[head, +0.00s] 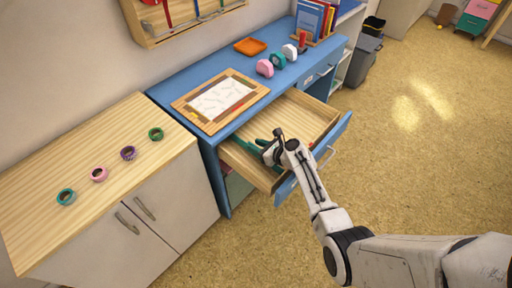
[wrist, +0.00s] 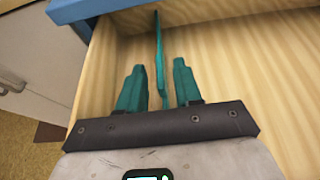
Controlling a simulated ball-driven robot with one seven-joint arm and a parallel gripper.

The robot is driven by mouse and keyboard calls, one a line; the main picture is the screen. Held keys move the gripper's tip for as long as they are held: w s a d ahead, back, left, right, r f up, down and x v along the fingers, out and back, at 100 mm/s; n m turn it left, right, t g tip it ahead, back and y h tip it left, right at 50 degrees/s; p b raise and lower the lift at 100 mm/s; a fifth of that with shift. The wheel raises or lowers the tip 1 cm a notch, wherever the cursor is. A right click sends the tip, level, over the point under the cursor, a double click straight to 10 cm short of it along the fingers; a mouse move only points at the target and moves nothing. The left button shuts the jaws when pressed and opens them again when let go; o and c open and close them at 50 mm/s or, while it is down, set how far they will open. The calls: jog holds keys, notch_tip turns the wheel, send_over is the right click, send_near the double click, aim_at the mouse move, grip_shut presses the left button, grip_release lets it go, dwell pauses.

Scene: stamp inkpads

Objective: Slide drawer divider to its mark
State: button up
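The drawer (head: 302,118) of the blue desk is pulled open, and its pale wooden inside shows. The drawer divider (wrist: 158,45) is a thin teal panel standing on edge in the drawer; in the head view its end (head: 246,147) shows beside my gripper (head: 266,151). In the wrist view my gripper (wrist: 159,66) has its two teal fingers apart, one on each side of the divider, with a visible gap to each. My gripper reaches down into the drawer's near-left part.
The blue desk (head: 190,88) bears a framed paper (head: 221,101), several stamps, an orange tray (head: 250,46) and books. A wooden-topped cabinet (head: 108,190) with several coloured rings stands at the left. The floor (head: 400,150) at right is clear.

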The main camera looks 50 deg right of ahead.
jog(key=shift+w+f, duration=0.15)
jog(key=shift+w, duration=0.2)
grip_shut()
dwell(0.5)
